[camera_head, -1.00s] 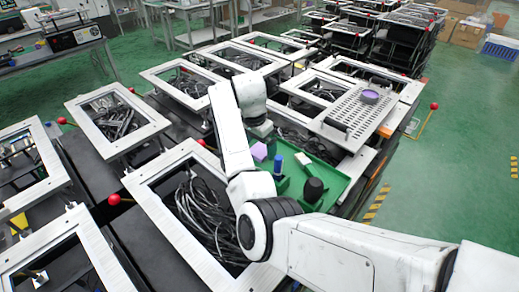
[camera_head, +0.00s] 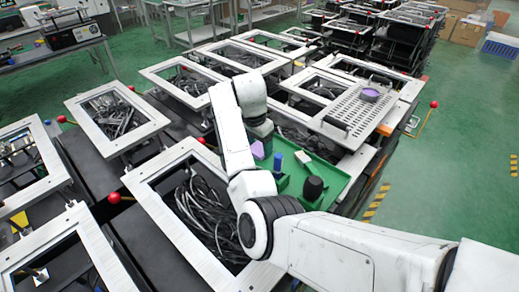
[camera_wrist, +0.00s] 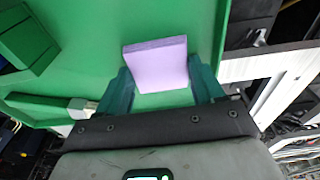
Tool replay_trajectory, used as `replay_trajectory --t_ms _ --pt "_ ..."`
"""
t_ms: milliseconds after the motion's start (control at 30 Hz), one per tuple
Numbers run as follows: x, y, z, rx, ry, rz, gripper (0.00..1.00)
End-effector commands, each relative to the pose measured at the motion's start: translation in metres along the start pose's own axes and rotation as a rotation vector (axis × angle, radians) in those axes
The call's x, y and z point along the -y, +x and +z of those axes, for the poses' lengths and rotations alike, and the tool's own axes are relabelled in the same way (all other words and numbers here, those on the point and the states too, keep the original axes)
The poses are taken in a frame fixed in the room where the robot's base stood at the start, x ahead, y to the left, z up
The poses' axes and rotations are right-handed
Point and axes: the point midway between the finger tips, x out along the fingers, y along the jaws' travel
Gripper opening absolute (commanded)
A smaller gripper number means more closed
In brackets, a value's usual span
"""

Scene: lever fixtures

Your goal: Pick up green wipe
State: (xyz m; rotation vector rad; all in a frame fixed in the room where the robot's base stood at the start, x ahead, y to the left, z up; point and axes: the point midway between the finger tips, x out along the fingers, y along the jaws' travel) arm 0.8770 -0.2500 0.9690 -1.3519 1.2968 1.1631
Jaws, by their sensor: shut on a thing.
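My gripper (camera_wrist: 163,90) points down over a green tray (camera_wrist: 80,106), its two dark teal fingers a little apart. My arm hides part of the tray there.
A blue cylinder (camera_head: 278,164), a white-topped brush-like item (camera_head: 303,158) and a black round item (camera_head: 313,187) are in the tray to the right. White-framed fixtures with cables (camera_head: 205,215) surround it. A perforated plate (camera_head: 352,117) lies behind.

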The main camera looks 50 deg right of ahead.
Motion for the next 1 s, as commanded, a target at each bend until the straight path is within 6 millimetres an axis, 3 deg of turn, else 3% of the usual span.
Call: replay_trajectory --t_ms 267,533,767,900,1000 --pt "0.001 -0.003 -0.001 -0.001 0.000 -0.002 0.35" --pt "0.001 -0.031 -0.005 -0.001 0.002 -0.004 0.35" --pt "-0.030 -0.065 -0.011 -0.002 0.004 -0.004 0.35" --pt "-0.047 -0.094 -0.013 0.002 0.001 -0.005 0.35" --pt "-0.064 -0.101 -0.014 0.002 0.002 -0.005 0.35"
